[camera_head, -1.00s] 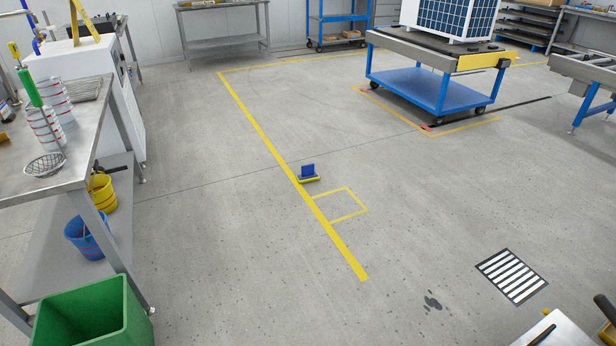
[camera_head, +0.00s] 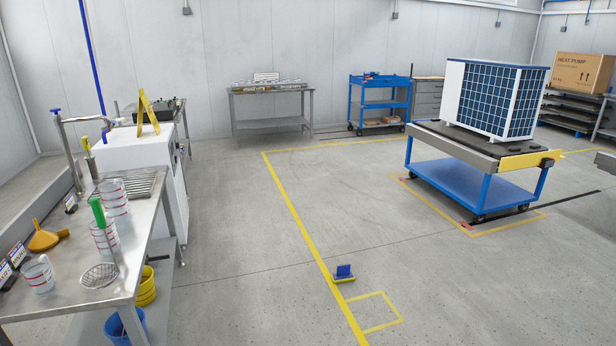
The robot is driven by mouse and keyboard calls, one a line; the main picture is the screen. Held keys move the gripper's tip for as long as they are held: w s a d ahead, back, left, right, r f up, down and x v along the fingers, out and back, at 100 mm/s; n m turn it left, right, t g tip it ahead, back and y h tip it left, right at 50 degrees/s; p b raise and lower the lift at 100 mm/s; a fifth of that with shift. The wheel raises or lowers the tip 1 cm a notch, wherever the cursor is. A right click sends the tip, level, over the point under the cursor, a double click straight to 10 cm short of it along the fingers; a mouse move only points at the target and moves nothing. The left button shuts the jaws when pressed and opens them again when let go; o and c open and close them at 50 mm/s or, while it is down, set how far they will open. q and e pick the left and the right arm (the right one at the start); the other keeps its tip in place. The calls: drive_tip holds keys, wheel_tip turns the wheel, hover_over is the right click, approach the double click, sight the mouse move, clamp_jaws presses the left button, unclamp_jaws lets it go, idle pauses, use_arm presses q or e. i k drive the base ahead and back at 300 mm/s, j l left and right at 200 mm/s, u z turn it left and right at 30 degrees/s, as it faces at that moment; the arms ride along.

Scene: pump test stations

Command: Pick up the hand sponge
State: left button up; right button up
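I cannot pick out a hand sponge with certainty. A small orange-brown piece (camera_head: 63,233) lies beside the orange funnel (camera_head: 43,238) on the steel bench at the left; it is too small to identify. A small blue and yellow object (camera_head: 343,273) sits on the floor by the yellow line; what it is I cannot tell. Neither of my grippers is in view.
The steel bench (camera_head: 150,232) holds marked beakers (camera_head: 105,238), a round wire strainer (camera_head: 100,275) and a tap. Yellow (camera_head: 147,286) and blue (camera_head: 126,327) buckets stand below. A blue cart (camera_head: 470,185) carries a heat pump (camera_head: 495,98).

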sight(344, 275)
drive_tip(key=i, duration=2.35)
drive_tip(key=j+u, duration=0.05)
drive_tip(key=j, duration=0.05)
